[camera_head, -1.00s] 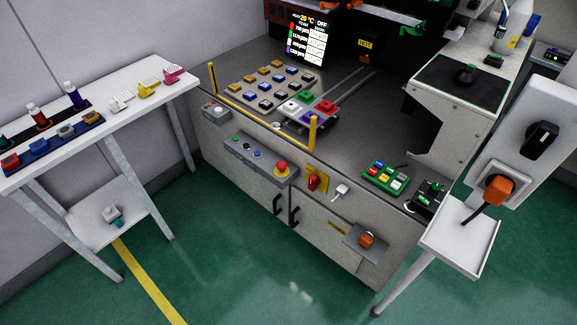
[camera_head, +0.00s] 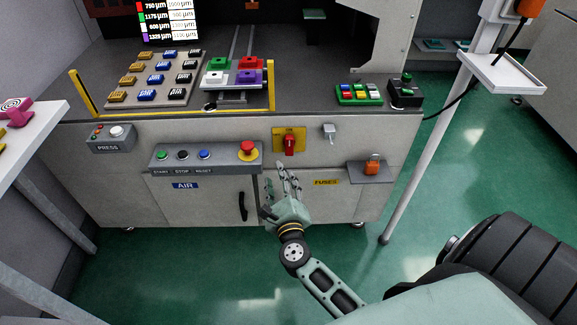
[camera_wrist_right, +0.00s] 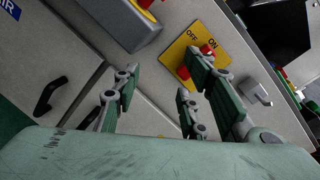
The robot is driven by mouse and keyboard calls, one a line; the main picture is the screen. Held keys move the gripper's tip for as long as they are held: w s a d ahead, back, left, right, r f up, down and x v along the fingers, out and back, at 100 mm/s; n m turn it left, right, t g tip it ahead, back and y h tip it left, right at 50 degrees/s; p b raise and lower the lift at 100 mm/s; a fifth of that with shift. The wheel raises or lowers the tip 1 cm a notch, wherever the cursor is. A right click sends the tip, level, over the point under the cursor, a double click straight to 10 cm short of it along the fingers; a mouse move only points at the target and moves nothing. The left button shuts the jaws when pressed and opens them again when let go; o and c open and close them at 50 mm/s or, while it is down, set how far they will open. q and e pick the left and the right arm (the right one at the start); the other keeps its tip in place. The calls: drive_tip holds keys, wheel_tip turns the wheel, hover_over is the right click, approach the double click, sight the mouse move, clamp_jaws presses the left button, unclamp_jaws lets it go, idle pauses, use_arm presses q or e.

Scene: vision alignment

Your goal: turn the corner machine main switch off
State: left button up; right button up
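The main switch (camera_head: 289,143) is a red rotary handle on a yellow plate on the cabinet front, and it stands about upright in the head view. In the right wrist view, the yellow plate (camera_wrist_right: 181,49) carries the words OFF and ON. The red handle (camera_wrist_right: 183,72) is partly hidden there by my fingers, and its far end lies near ON. My right gripper (camera_head: 283,174) is just below the switch with fingers pointing up. In the wrist view its fingers (camera_wrist_right: 163,84) are spread and empty. I cannot tell whether a finger touches the handle. My left gripper is not in view.
A button box (camera_head: 176,158) with a red emergency button (camera_head: 247,148) is left of the switch. A grey toggle (camera_head: 330,131) and an orange knob (camera_head: 373,165) are on its right. A black door handle (camera_head: 242,206) is lower left. Floor in front is clear.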

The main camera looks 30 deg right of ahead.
sight(289, 146)
drive_tip(key=w+d+r+m+h+b, duration=0.1)
drive_tip(key=d+m, duration=0.1)
drive_tip(key=m, duration=0.1)
drive_tip(key=w+d+r+m+b, duration=0.1)
drive_tip(key=w+d+m, duration=0.1)
drive_tip(key=d+m, duration=0.1)
drive_tip(key=w+d+r+m+g+h+b, duration=0.1)
drive_tip(key=w+d+m, duration=0.1)
drive_tip(key=m, duration=0.1)
drive_tip(key=shift+w+d+r+h+b, duration=0.25)
drive_tip(key=shift+h+b, duration=0.05)
drive_tip(key=shift+b, duration=0.05)
drive_tip(key=shift+w+d, duration=0.3)
drive_tip(key=shift+w, duration=0.15)
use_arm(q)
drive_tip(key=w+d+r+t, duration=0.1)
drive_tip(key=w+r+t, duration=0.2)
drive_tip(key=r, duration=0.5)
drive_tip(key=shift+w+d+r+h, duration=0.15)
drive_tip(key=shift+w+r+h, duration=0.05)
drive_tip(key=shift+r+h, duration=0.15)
use_arm(e)
clamp_jaws()
